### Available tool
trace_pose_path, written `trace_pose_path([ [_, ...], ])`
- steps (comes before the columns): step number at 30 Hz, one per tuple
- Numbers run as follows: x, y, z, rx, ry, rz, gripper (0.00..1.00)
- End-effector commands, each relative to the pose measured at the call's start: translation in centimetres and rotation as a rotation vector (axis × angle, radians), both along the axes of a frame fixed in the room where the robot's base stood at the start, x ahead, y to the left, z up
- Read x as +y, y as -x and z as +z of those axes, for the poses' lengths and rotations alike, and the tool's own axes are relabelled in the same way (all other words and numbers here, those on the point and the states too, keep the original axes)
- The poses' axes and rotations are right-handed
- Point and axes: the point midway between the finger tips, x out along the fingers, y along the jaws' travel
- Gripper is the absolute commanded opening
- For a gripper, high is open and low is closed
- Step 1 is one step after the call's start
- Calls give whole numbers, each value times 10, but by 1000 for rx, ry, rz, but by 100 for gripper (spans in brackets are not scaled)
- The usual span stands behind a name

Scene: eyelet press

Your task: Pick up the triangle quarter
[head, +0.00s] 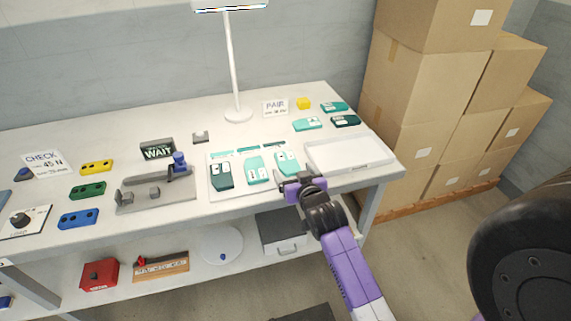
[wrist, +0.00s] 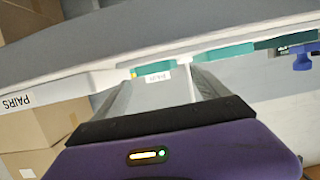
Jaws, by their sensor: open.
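Several teal quarter pieces lie on the table in the head view. On the white mat (head: 242,188) are a dark teal piece (head: 221,177), a mid-teal piece (head: 256,169) and a lighter one (head: 287,161). More lie at the back right: a light one (head: 307,124), a mid one (head: 334,106) and a dark one (head: 345,121). Their marks are too small to tell which bears a triangle. My gripper (head: 303,187) is open at the table's front edge, just in front of the lighter mat piece. Teal edges (wrist: 232,52) show beyond it in the wrist view.
An empty-looking white tray (head: 350,153) lies right of the mat. A grey fixture with a blue knob (head: 179,160) stands left. Cartons (head: 415,90) stand right.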

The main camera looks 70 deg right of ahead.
Motion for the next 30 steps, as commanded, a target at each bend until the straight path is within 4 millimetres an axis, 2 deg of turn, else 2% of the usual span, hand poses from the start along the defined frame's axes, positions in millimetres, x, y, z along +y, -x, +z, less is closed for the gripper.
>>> trace_pose_path([
  [9,-31,-26,-9,1,1,0,85],
  [18,-33,-29,-11,0,1,1,85],
  [28,-33,-29,-11,0,1,1,20],
  [30,-33,-29,-10,-1,2,1,19],
])
